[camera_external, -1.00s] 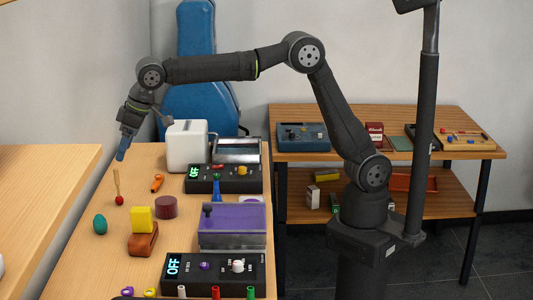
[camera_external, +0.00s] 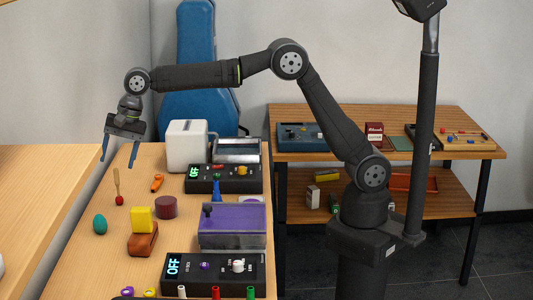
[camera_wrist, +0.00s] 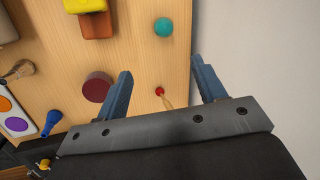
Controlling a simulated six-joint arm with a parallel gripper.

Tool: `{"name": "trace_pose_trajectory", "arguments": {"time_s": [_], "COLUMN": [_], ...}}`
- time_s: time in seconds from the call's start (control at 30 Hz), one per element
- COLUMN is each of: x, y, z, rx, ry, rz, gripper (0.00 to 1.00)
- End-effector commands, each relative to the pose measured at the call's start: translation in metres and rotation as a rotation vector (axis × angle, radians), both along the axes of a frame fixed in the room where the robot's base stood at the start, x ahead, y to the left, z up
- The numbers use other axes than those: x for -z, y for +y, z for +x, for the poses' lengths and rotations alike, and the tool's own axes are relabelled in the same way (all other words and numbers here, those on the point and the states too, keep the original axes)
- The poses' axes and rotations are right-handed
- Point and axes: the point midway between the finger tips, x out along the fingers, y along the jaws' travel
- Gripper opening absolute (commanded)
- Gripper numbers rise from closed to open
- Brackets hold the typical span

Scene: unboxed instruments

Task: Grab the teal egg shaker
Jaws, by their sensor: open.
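The teal egg shaker (camera_external: 100,224) stands near the left edge of the wooden table in the external view. In the wrist view the egg shaker (camera_wrist: 163,27) is at the top, beyond the fingertips and between their lines. My gripper (camera_external: 119,163) is open and empty, fingers pointing down, above the far left part of the table. In the wrist view my gripper (camera_wrist: 160,78) has its two blue fingers spread wide. The egg is apart from both fingers.
A red-tipped wooden stick (camera_external: 118,190) lies between my gripper and the egg. A maroon cylinder (camera_external: 166,207), a yellow block (camera_external: 142,219) on a brown block (camera_external: 143,245), and an orange item (camera_external: 157,183) are to the right. A purple-topped case (camera_external: 233,222) stands farther right.

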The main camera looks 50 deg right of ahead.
Motion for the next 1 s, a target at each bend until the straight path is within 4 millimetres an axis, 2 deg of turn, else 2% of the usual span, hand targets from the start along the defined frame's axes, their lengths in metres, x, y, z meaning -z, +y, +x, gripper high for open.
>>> {"name": "trace_pose_trajectory", "arguments": {"time_s": [0.2, 0.4, 0.57, 0.67, 1.0], "x": [0.014, 0.021, 0.025, 0.037, 0.104], "y": [-0.001, -0.002, -0.001, 0.004, 0.032], "z": [0.017, 0.027, 0.029, 0.029, 0.028], "rx": [0.453, 0.733, 0.815, 0.821, 0.819], "ry": [0.228, 0.373, 0.417, 0.421, 0.419], "rz": [0.063, 0.090, 0.095, 0.094, 0.093], "gripper": [0.64, 0.64, 0.64, 0.64, 0.64]}}
